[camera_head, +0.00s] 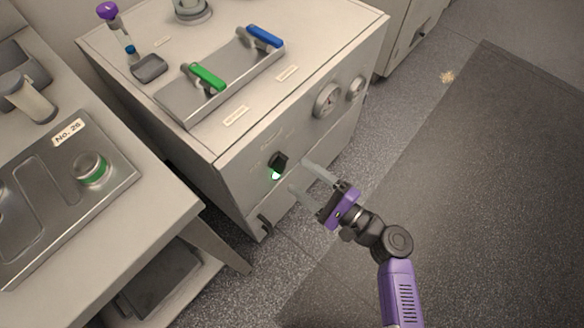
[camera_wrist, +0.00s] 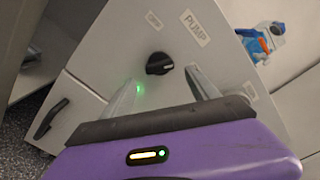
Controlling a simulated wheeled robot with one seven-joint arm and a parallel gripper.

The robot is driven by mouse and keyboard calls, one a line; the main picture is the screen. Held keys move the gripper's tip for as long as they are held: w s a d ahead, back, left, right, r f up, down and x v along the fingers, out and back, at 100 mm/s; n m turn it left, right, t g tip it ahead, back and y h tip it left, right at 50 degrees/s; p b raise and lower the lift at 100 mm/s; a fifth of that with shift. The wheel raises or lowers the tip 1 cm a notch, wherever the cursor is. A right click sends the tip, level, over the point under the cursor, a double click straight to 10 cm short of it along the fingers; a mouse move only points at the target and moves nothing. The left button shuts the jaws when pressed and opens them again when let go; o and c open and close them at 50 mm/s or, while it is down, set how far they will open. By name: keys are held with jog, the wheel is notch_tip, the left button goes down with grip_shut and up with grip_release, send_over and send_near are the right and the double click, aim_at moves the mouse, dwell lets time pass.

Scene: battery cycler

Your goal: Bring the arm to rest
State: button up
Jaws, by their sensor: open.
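My gripper (camera_head: 305,180) is open and empty in front of the cabinet's front panel in the head view. Its two pale fingers point at the panel, a little right of a black knob (camera_head: 279,161) with a green light (camera_head: 275,175) below it. In the wrist view my gripper (camera_wrist: 163,90) shows its fingers spread, with the black knob (camera_wrist: 159,64) beyond and between them. The knob appears apart from both fingers. A label reading PUMP (camera_wrist: 196,27) is above the knob. My purple arm reaches in from the bottom right of the head view.
The cabinet (camera_head: 235,150) bears a metal tray (camera_head: 170,100) with green (camera_head: 207,76) and blue (camera_head: 265,36) handles. A bench with a steel plate (camera_head: 110,195) is at left. The floor mat (camera_head: 480,190) at right is clear.

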jog(key=shift+v, duration=0.95)
jog(key=w+d+f+n+t+h, duration=0.1)
jog(key=w+d+f+n+h, duration=0.1)
jog(key=d+h, duration=0.3)
jog(key=s+d+r+n+t+h+p, duration=0.2)
jog(key=s+d+r+n+h+p, duration=0.1)
jog(key=s+d+h, duration=0.4)
jog(key=s+d+r+n+h+p, duration=0.1)
jog(key=s+d+r+n+p, duration=0.1)
jog(key=s+r, duration=0.9)
jog(key=s+d+r+n+h+p, duration=0.1)
jog(key=s+d+r+n+p, duration=0.2)
jog(key=s+r, duration=0.8)
jog(key=shift+s+r+n+t+p, duration=0.4)
jog(key=shift+r+n+p, duration=0.7)
jog(key=shift+n, duration=0.8)
